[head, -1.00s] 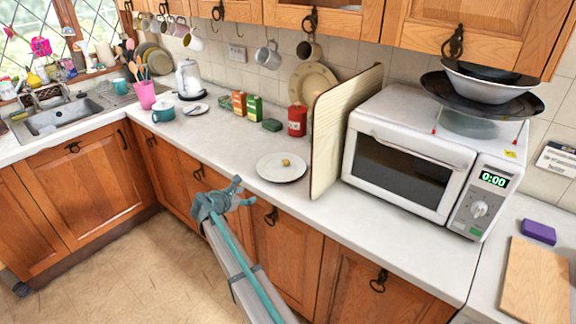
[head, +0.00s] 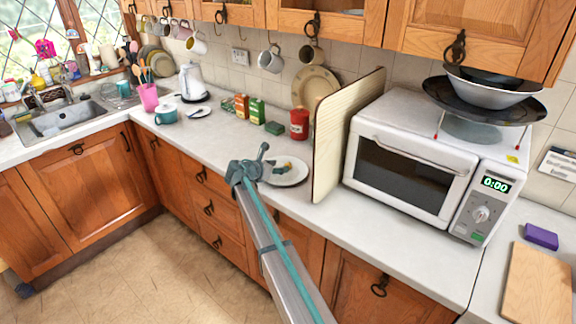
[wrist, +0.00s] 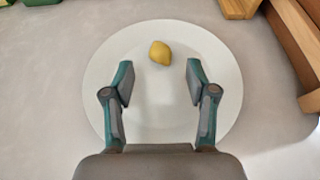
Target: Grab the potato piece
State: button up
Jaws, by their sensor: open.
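The potato piece, a small yellow lump (wrist: 160,53), lies on a round white plate (wrist: 160,128) in the wrist view. In the head view the potato piece (head: 287,165) shows beside my gripper, on the plate (head: 298,175) left of the upright board. My gripper (wrist: 159,82) is open and empty, with its two fingers apart over the plate. In the wrist view the potato piece is just beyond the fingertips, roughly centred between them. In the head view my gripper (head: 264,160) covers the left part of the plate.
A tall upright board (head: 345,135) stands just right of the plate, with a white microwave (head: 415,150) beyond it. A red canister (head: 299,123) and several small boxes stand behind the plate. The counter left of the plate is clear.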

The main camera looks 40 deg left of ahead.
aim_at(285, 165)
jog(key=shift+p+x, duration=1.35)
jog(key=shift+x, duration=1.35)
jog(key=shift+s+f, duration=0.1)
jog(key=c, duration=1)
